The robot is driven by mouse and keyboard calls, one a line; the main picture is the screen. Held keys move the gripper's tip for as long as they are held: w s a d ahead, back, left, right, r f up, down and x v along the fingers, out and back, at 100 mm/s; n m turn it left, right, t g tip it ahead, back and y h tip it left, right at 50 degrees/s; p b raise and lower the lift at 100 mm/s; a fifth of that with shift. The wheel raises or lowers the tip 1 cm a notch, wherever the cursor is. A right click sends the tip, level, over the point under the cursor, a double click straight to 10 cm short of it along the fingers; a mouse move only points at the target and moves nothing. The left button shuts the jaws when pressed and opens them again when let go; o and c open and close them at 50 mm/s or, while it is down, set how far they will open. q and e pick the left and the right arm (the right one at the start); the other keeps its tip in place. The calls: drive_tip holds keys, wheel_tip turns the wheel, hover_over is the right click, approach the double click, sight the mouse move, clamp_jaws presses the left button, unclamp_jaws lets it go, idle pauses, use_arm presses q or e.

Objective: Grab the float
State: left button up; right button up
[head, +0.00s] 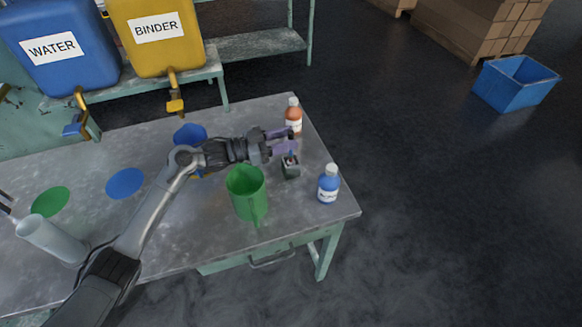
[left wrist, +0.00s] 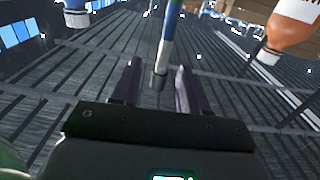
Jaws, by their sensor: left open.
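My left gripper (head: 290,142) is open over the right part of the table. Its two fingers also show in the left wrist view (left wrist: 158,82), apart from each other. A thin blue-and-white rod with a grey end, which looks like the float (left wrist: 166,45), shows between the fingertips there, with gaps on both sides. In the head view a small dark holder (head: 291,168) stands just below the fingers, with small light parts at its top. I cannot make out the float clearly there. My right gripper is not in view.
A green jug (head: 246,195) stands left of the holder. An orange-brown bottle (head: 293,118) stands behind the gripper and a blue bottle (head: 328,187) near the table's right edge. A clear cylinder (head: 50,242) is at left. Water (head: 62,75) and binder (head: 150,58) containers stand behind.

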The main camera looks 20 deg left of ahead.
use_arm(q)
drive_tip(key=shift+x, duration=1)
clamp_jaws()
drive_tip(key=shift+r, duration=0.1)
